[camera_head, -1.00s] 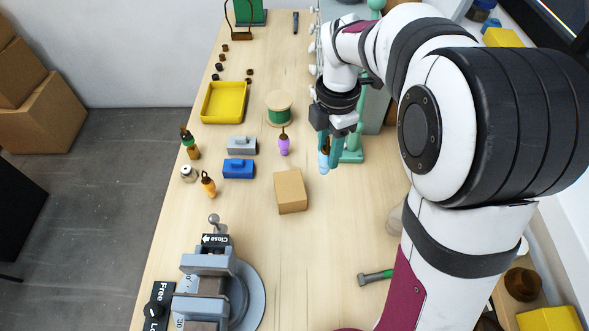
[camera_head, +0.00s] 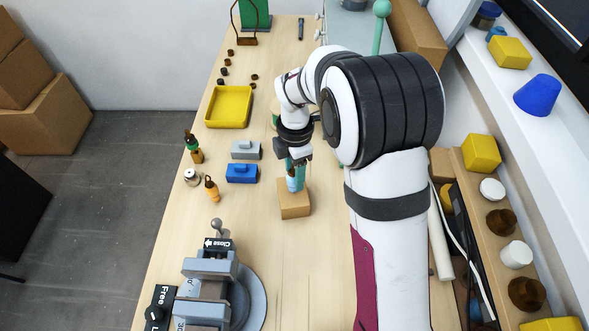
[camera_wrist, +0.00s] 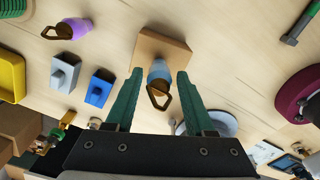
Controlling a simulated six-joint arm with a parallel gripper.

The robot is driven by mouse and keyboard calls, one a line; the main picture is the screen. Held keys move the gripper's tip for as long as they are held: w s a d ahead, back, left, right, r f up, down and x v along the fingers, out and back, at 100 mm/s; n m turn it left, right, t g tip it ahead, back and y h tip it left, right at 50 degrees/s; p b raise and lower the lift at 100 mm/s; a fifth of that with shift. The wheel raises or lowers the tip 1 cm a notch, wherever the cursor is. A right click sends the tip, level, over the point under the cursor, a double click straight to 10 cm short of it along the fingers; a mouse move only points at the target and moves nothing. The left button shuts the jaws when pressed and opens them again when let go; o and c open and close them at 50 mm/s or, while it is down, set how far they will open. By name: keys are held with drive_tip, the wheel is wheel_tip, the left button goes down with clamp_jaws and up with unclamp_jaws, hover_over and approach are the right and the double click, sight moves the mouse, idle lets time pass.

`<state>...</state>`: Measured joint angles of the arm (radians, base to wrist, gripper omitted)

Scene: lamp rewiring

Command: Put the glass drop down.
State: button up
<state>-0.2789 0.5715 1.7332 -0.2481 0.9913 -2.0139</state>
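The light blue glass drop (camera_head: 292,184) has a brown cap with a loop. It stands at the cardboard block (camera_head: 295,207), seemingly on its top. In the wrist view the drop (camera_wrist: 159,71) is between the two green fingers of my gripper (camera_wrist: 159,74), with a visible gap on each side. My gripper (camera_head: 296,172) is open around it and points down over the block. The block also shows behind the drop in the wrist view (camera_wrist: 150,46). The exact contact under the drop is hard to see.
A blue block (camera_head: 241,173) and a grey block (camera_head: 246,150) lie left of the cardboard block. An orange drop (camera_head: 212,190) and a green drop (camera_head: 194,150) stand farther left. A purple drop (camera_wrist: 68,28) shows in the wrist view. A vise (camera_head: 212,280) stands in front.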

drive_tip(key=shift+o, duration=1)
wheel_tip(320, 180, up, 12)
drive_tip(key=s+d+r+m+y, duration=0.1)
drive_tip(key=s+d+r+m, duration=0.15)
drive_tip(key=s+m, duration=0.4)
drive_tip(key=s+d+r+m, duration=0.1)
drive_tip(key=s+d+m, duration=0.3)
drive_tip(key=s+m, duration=0.25)
drive_tip(key=s+d+f+m, duration=0.1)
drive_tip(key=s+f+m, duration=0.1)
drive_tip(key=s+m, duration=0.5)
drive_tip(key=s+f+m, duration=0.2)
drive_tip(key=s+m, duration=0.4)
drive_tip(key=m, duration=0.2)
drive_tip(key=shift+s+d+f+m+y, duration=0.15)
drive_tip(key=shift+s+d+m+y, duration=0.2)
drive_tip(key=shift+s+m+y, duration=0.05)
